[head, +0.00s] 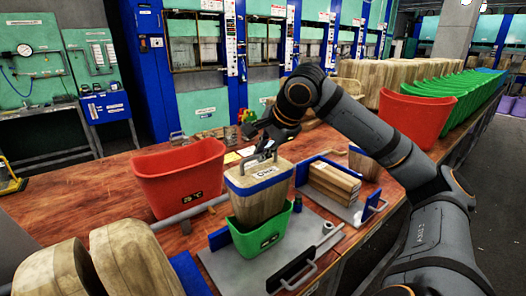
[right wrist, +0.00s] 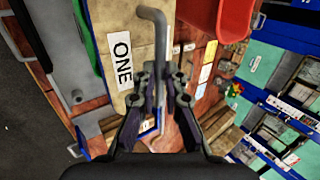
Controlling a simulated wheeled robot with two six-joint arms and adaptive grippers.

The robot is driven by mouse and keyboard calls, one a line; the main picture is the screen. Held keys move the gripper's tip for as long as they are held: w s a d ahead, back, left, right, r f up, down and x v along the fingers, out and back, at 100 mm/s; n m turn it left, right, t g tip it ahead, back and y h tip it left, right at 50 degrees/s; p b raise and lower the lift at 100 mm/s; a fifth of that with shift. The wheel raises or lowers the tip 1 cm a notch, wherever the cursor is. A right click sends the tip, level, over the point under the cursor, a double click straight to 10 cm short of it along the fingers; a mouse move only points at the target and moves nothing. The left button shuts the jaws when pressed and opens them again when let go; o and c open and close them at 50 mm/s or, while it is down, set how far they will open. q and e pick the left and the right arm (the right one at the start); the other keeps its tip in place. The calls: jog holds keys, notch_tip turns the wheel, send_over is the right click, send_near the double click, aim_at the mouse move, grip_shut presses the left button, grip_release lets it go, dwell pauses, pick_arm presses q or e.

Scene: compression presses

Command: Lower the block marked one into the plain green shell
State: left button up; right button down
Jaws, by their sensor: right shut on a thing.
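The wooden block marked ONE (head: 262,200) has a blue band and a metal handle on top. It is upright over the green shell (head: 255,241), its lower end hidden behind the shell's front wall, so it seems partly inside the mouth. The shell carries a small dark label and stands on a grey plate. My right gripper (head: 262,148) is shut on the block's handle. In the right wrist view the fingers (right wrist: 162,85) close around the bent handle (right wrist: 158,40), beside the ONE label (right wrist: 121,61). My left gripper is not in view.
A red shell (head: 180,178) with a temperature label stands left of the block. Wooden blocks (head: 120,258) lie at the front left. A fixture with stacked wood pieces (head: 332,183) is to the right. Another red shell (head: 413,120) and a row of green shells (head: 470,90) stand behind.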

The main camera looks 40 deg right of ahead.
aim_at(273, 177)
pick_arm(q)
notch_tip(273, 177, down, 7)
jog(key=b, duration=0.6)
pick_arm(e)
notch_tip(273, 177, down, 7)
jog(key=shift+f, duration=0.1)
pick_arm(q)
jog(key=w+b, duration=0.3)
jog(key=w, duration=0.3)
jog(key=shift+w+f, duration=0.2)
pick_arm(e)
jog(key=shift+f, duration=1.5)
pick_arm(q)
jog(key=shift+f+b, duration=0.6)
jog(key=shift+b, duration=0.1)
pick_arm(e)
jog(key=shift+f, duration=0.6)
jog(key=c, duration=1.3)
grip_release()
jog(key=shift+c, duration=0.2)
jog(key=v, duration=0.6)
jog(key=shift+s+r, duration=0.15)
jog(key=shift+r, duration=0.1)
jog(key=shift+s+r, duration=0.3)
jog(key=shift+s, duration=0.05)
